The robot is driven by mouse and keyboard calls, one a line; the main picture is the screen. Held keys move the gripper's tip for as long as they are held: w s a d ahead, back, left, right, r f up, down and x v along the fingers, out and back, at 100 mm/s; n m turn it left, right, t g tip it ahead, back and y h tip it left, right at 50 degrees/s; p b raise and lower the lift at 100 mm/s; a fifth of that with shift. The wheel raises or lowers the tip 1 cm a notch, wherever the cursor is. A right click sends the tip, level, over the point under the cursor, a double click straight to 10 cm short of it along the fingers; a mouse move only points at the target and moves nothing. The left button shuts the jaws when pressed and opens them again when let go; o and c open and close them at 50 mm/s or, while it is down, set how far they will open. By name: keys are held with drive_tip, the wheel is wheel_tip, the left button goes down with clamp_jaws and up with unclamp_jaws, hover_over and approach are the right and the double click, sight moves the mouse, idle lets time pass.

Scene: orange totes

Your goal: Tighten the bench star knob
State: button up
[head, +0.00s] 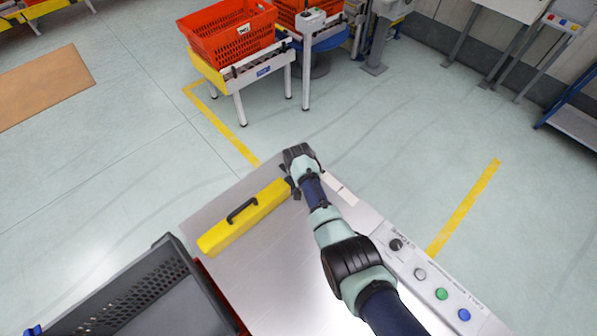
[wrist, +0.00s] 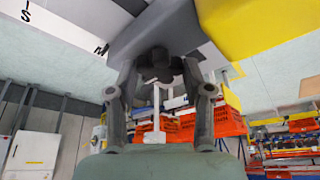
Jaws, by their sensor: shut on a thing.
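The bench (head: 275,285) has a light grey top. A dark star knob (wrist: 160,64) shows in the wrist view under a grey block (wrist: 155,32). My gripper (wrist: 160,72) has one finger on each side of the knob and is shut on it. In the head view my gripper (head: 291,188) is at the bench's far edge, beside the right end of a yellow case (head: 243,218) with a black handle. The knob is hidden there by my gripper and wrist. I cannot tell how tight the knob is.
A panel with a black knob (head: 396,244) and coloured buttons (head: 441,294) runs along the bench's right edge. A grey crate (head: 140,290) stands at the front left. Orange totes (head: 229,32) stand on conveyors beyond. Open floor lies behind the bench.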

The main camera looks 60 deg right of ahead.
drive_tip(key=shift+m, duration=0.4)
drive_tip(key=o, duration=0.9)
drive_tip(key=shift+c, duration=0.2)
drive_tip(key=v, duration=1.2)
drive_tip(key=shift+w, duration=0.1)
